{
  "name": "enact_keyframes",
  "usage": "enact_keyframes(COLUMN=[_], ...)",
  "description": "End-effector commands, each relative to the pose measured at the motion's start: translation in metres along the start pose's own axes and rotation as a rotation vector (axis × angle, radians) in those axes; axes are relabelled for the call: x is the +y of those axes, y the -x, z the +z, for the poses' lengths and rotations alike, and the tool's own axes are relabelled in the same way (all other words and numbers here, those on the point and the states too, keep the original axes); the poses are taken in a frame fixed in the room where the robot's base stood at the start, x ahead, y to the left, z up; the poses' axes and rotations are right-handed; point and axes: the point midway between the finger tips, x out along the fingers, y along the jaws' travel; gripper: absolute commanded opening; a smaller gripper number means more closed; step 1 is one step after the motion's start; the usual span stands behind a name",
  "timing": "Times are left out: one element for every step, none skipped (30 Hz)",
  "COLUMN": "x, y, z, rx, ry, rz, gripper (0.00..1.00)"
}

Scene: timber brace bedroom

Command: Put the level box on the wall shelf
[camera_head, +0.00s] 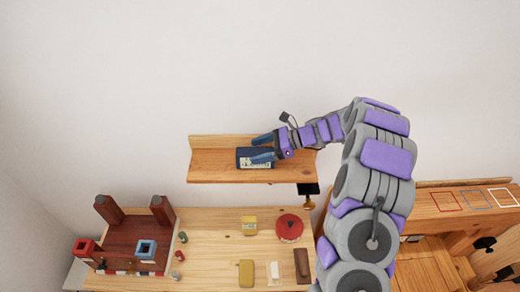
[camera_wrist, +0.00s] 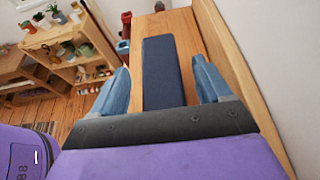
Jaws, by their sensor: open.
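The level box (camera_head: 243,161) is a dark navy flat box with a light printed face, resting on the wooden wall shelf (camera_head: 212,172) near its middle. My gripper (camera_head: 259,148) reaches in from the right with its two blue fingers spread at the box. In the wrist view the box (camera_wrist: 162,75) lies along the shelf between the fingers, with a visible gap on both sides. The gripper (camera_wrist: 160,75) is open and does not grasp it. Part of the box is hidden behind a finger in the head view.
A bench (camera_head: 430,204) with coloured square outlines stands right. The shelf's left end is clear.

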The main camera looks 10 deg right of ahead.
Motion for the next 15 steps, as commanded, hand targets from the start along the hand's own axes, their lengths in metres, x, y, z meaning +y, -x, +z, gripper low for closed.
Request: enact_keyframes(x=[0.000, 0.000, 0.000, 0.000, 0.000, 0.000, 0.000, 0.000, 0.000, -0.001, -0.001, -0.001, -0.001, -0.001, -0.001], y=[0.000, 0.000, 0.000, 0.000, 0.000, 0.001, 0.001, 0.002, 0.005, 0.009, 0.014, 0.020, 0.026, 0.032, 0.040], z=[0.000, 0.000, 0.000, 0.000, 0.000, 0.001, 0.003, 0.004, 0.005, 0.004, 0.004, 0.004, 0.004, 0.003, 0.004], rx=[0.000, 0.000, 0.000, 0.000, 0.000, 0.000, 0.000, 0.000, 0.000, 0.000, 0.000, 0.000, 0.001, 0.001, -0.001], ry=[0.000, 0.000, 0.000, 0.000, 0.000, 0.000, 0.000, 0.000, 0.000, 0.000, 0.000, 0.000, 0.000, 0.000, -0.001], rz=[0.000, 0.000, 0.000, 0.000, 0.000, 0.000, -0.001, -0.001, -0.003, -0.004, -0.005, -0.006, -0.005, -0.004, -0.004], gripper=[0.77, 0.77, 0.77, 0.77, 0.77, 0.77, 0.77, 0.77, 0.77, 0.77, 0.77, 0.77, 0.77, 0.77, 0.77])
